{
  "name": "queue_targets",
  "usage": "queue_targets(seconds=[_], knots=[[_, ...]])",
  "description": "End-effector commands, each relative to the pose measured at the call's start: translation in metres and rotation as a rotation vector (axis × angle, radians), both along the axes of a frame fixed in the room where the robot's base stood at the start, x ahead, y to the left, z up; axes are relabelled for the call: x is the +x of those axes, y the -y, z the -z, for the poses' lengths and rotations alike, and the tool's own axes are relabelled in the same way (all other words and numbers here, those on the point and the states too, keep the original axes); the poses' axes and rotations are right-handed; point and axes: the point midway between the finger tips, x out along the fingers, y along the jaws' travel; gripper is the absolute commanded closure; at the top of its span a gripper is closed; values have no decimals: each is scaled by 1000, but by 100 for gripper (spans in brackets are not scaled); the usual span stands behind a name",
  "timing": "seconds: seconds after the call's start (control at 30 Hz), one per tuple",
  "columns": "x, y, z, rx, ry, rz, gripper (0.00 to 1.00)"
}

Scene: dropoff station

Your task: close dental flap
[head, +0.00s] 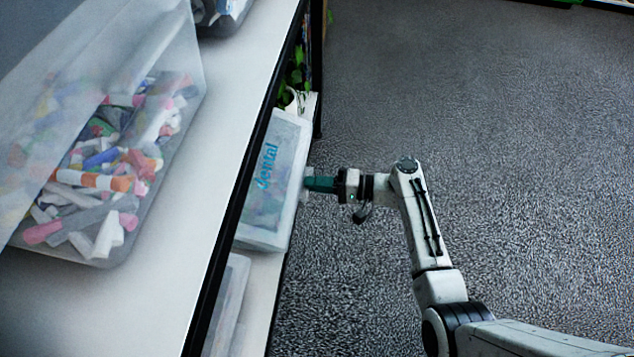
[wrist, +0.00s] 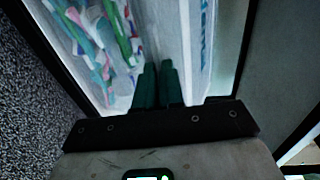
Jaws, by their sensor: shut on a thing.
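The dental bin (head: 262,228) is a translucent box on the shelf's lower level, with blue "Dental" lettering on its pale flap (head: 285,150). In the wrist view the flap (wrist: 190,45) shows as a whitish panel with blue lettering, right of several coloured dental items (wrist: 98,40) in the bin. My gripper (head: 308,184) is at the flap's right edge. Its dark green fingers (wrist: 157,84) are close together, shut on the flap's edge. The fingers hide the exact contact. I cannot tell how far the flap stands open.
A large clear bin (head: 110,262) full of coloured items stands on the white upper shelf (head: 215,130), left of the dental bin. Another clear bin (head: 228,300) is in front on the lower level. A green plant (head: 297,78) is behind. Grey carpet (head: 480,100) to the right is clear.

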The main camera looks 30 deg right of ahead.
Motion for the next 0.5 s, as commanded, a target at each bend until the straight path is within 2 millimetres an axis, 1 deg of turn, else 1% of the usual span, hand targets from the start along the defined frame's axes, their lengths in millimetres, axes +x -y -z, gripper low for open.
queue_targets(seconds=[0.03, 0.07, 0.3, 0.5], knots=[[-3, -2, 10, -9, -18, 1, 100], [-3, -2, 10, -9, -18, 1, 91], [-3, -2, 9, -7, -15, -1, 68], [-2, -1, 6, -7, -11, 0, 68]])
